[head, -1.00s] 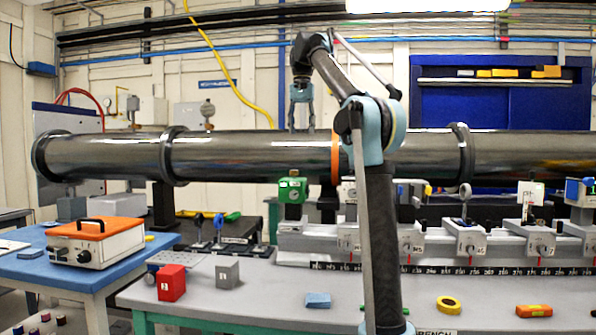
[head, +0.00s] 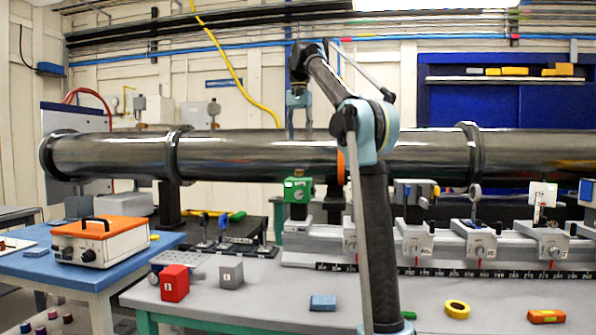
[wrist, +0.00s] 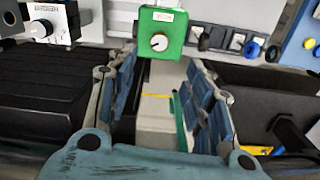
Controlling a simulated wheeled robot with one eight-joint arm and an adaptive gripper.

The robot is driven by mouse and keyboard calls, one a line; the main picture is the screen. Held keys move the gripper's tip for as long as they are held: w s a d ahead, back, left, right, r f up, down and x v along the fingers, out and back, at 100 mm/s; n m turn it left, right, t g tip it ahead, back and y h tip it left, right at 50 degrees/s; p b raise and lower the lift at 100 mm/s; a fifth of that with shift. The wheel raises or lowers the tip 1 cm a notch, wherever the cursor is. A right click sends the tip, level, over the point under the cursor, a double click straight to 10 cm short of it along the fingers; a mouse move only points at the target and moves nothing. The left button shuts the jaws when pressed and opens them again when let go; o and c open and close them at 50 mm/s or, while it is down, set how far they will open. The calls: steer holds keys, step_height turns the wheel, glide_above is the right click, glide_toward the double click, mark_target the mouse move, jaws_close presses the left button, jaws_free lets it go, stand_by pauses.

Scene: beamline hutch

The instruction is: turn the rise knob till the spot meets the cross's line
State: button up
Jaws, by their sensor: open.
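The green box (wrist: 161,32) lies just beyond the fingertips, with a round white-faced knob (wrist: 159,42) below a small label. The label is too small to read, so I cannot tell whether this is the rise knob. A white card (head: 543,193) stands on the rail at right. I cannot make out a spot or cross.
A rail (head: 322,243) with several mounts runs along the bench (head: 400,302). A red block (head: 174,283), a grey block (head: 231,272), a blue pad (head: 323,303) and a yellow ring (head: 456,309) lie in front. An orange-topped instrument (head: 93,242) sits on the blue table at left.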

mark_target(299, 174)
step_height(299, 174, down, 13)
steer(key=shift+s+r, duration=0.1)
stand_by(0.5)
steer(key=c, duration=1)
